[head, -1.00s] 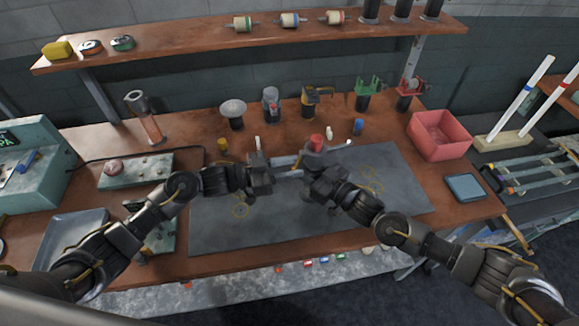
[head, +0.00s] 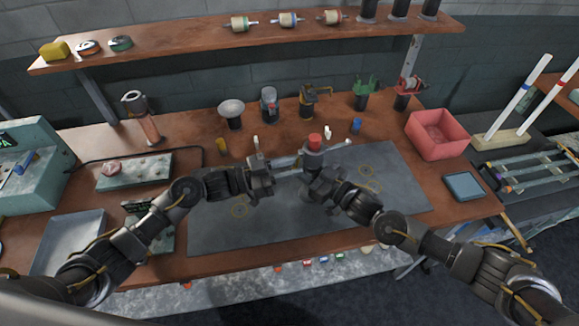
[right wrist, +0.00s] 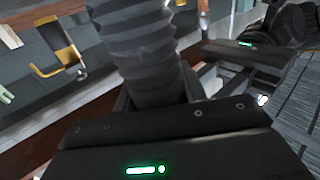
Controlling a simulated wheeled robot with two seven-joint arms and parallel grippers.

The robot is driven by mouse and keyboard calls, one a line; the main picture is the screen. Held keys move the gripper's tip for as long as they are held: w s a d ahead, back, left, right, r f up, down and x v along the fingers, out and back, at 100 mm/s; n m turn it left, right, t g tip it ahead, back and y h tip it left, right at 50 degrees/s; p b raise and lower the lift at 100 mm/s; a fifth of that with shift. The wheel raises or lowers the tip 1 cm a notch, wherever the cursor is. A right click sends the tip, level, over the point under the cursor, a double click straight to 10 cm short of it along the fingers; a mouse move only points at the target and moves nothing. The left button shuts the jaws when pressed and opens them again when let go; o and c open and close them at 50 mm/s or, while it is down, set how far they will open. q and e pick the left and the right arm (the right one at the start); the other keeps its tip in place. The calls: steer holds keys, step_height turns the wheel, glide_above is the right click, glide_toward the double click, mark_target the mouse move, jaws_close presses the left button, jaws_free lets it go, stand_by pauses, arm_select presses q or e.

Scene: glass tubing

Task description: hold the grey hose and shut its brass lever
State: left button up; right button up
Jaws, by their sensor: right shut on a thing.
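A grey ribbed hose (right wrist: 140,45) stands upright, close up, in the right wrist view. My right gripper (head: 314,172) is shut on it; its jaws show at the hose's foot in the right wrist view. In the head view a dark grey body with a red top (head: 314,140) rises just behind the right gripper. My left gripper (head: 287,167) points right towards it, with its two pale fingers apart and empty. A dark fitting with a brass lever (head: 310,100) stands at the back of the bench. I cannot make out a brass lever on the held hose.
A grey mat (head: 225,225) lies under both grippers. A pink bin (head: 437,135) and a blue tray (head: 463,186) stand to the right. Several small fittings stand behind the mat, below a shelf (head: 200,48). The front of the mat is clear.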

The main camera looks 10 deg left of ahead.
arm_select(q)
steer(key=shift+o, duration=0.2)
steer(key=shift+a, duration=0.1)
steer(key=v, duration=1.1)
steer(key=shift+s+a, duration=0.15)
steer(key=shift+a, duration=0.25)
arm_select(e)
steer(key=o, duration=1.3)
steer(key=v, duration=1.2)
